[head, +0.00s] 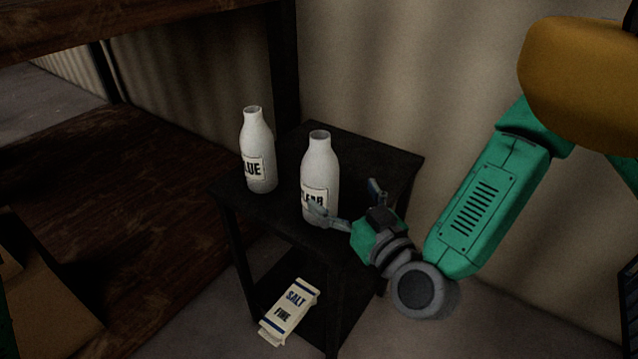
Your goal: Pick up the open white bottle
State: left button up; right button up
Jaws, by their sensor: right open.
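Two open white bottles stand upright on a small dark side table (383,155). The left bottle (255,140) has a label of which "LUE" shows. The right bottle (320,160) has a label that seems to read "CLEAR", partly hidden by a finger. My right gripper (345,202) is open beside the lower part of the right bottle. One finger is in front of the bottle's base and the other is to its right. I cannot tell whether a finger touches it. My left gripper is not in view.
A white carton labelled "SALT FINE" (290,310) lies on the table's lower shelf. A large brown wooden bench or shelf (120,200) is on the left. A pale corrugated wall (400,80) is behind the table.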

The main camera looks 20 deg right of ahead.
aim_at(328, 183)
jog(key=w, duration=0.1)
jog(key=w+a, duration=0.1)
jog(key=w, duration=0.1)
jog(key=shift+f, duration=0.1)
jog(key=shift+w+a, duration=0.2)
jog(key=shift+w, duration=0.2)
jog(key=w+b, duration=0.1)
jog(key=w, duration=0.4)
jog(key=shift+a+f+b, duration=0.1)
jog(key=shift+a+b, duration=0.05)
jog(key=shift+b, duration=0.15)
jog(key=shift+a, duration=0.15)
jog(key=c, duration=1.5)
